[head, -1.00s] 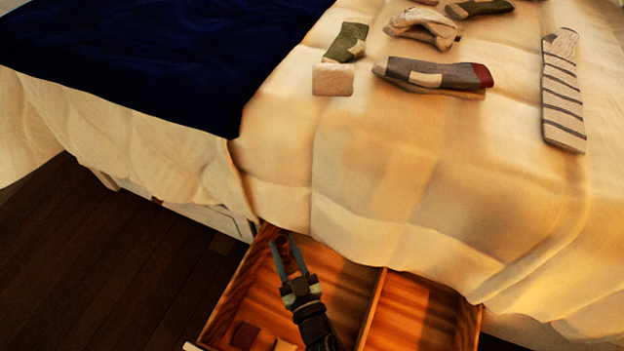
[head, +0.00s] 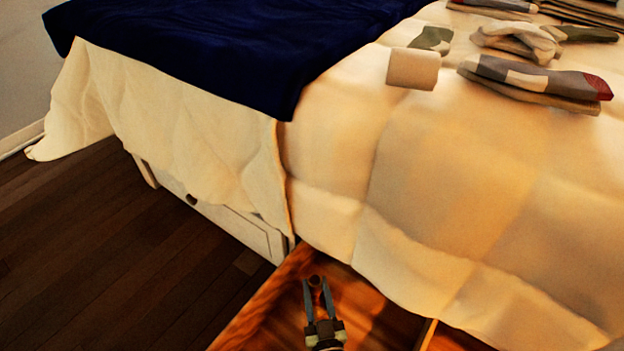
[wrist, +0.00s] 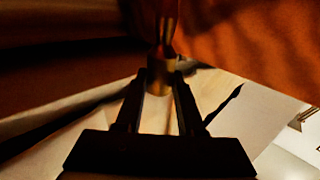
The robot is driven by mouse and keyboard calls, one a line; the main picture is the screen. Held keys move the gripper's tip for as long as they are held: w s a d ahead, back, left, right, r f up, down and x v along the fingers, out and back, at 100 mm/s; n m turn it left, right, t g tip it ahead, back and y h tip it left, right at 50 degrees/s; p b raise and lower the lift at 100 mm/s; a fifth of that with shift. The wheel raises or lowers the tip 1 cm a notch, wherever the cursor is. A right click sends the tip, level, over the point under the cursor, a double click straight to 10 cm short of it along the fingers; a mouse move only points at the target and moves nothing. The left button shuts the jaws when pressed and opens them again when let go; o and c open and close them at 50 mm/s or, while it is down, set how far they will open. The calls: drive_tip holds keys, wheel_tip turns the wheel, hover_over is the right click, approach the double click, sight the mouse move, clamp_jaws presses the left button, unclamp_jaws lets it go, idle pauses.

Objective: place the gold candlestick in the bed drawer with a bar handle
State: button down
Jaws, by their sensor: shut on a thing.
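The gold candlestick (head: 316,281) shows as a small brownish-gold end between the fingertips of my gripper (head: 317,293) in the head view. In the wrist view its dark gold shaft (wrist: 163,45) rises beyond the fingertips (wrist: 160,78), which are shut on it. The rest of it is hidden or dark. My gripper is over the left compartment of an open wooden drawer (head: 262,308) under the bed. I cannot tell whether the candlestick touches the drawer floor. The drawer's front and handle are out of view.
The cream bedspread (head: 420,210) hangs over the drawer's back edge. A wooden divider (head: 427,333) stands right of my gripper. A closed white drawer (head: 235,225) with a round dark knob (head: 191,199) is at left. Socks (head: 535,80) lie on the bed. Dark floor (head: 120,260) is clear.

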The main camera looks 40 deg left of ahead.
sight(314, 281)
drive_tip(key=shift+w+a+f, duration=0.1)
drive_tip(key=shift+w+a, duration=0.35)
drive_tip(key=shift+a, duration=0.1)
drive_tip(key=b+x, duration=0.3)
drive_tip(key=x, duration=0.1)
drive_tip(key=shift+f, duration=0.2)
drive_tip(key=shift+s+d+f+b, duration=0.1)
drive_tip(key=shift+f+b, duration=0.2)
drive_tip(key=shift+b, duration=0.15)
drive_tip(key=shift+f+b, duration=0.6)
drive_tip(key=shift+f, duration=0.05)
drive_tip(key=c, duration=0.5)
unclamp_jaws()
drive_tip(key=shift+r, duration=0.1)
